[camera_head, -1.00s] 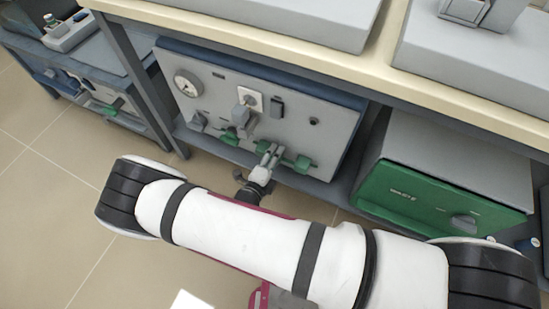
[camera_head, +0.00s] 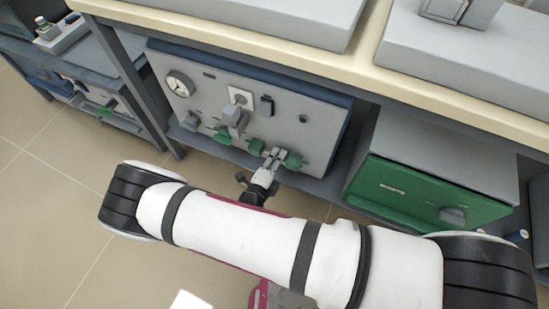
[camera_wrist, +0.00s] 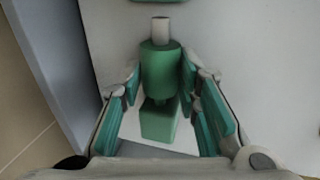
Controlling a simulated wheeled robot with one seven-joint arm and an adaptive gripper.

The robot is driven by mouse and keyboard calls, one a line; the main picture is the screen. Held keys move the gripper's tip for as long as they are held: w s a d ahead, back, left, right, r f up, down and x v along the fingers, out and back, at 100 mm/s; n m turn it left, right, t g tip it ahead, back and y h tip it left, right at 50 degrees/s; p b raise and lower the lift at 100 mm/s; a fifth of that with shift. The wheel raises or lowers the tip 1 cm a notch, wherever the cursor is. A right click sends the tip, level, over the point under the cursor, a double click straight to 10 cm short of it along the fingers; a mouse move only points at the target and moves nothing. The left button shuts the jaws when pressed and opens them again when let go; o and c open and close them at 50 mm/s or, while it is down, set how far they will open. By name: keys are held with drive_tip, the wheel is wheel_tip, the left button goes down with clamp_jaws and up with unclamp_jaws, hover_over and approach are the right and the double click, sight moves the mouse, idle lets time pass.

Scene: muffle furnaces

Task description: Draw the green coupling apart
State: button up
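The green coupling (camera_head: 293,160) is at the lower right of the grey panel, partly hidden by my gripper in the head view. In the wrist view it is a green cylinder (camera_wrist: 160,68) with a pale stub (camera_wrist: 161,31) at its upper end and a green block (camera_wrist: 158,122) at its lower end, joined together. My gripper (camera_head: 271,157) is at the panel. In the wrist view its teal-padded fingers (camera_wrist: 161,78) stand on either side of the cylinder, very close to it. A gap shows beside the block; firm contact cannot be made out.
A green-fronted box (camera_head: 432,192) stands to the right. The bench top (camera_head: 330,58) overhangs the panel. Floor (camera_head: 60,200) is open at the left.

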drive_tip(key=shift+o, duration=1)
drive_tip(key=shift+s, duration=0.1)
drive_tip(key=v, duration=1.1)
drive_tip(key=shift+s, duration=0.4)
drive_tip(key=shift+s+a, duration=0.1)
drive_tip(key=shift+a, duration=0.05)
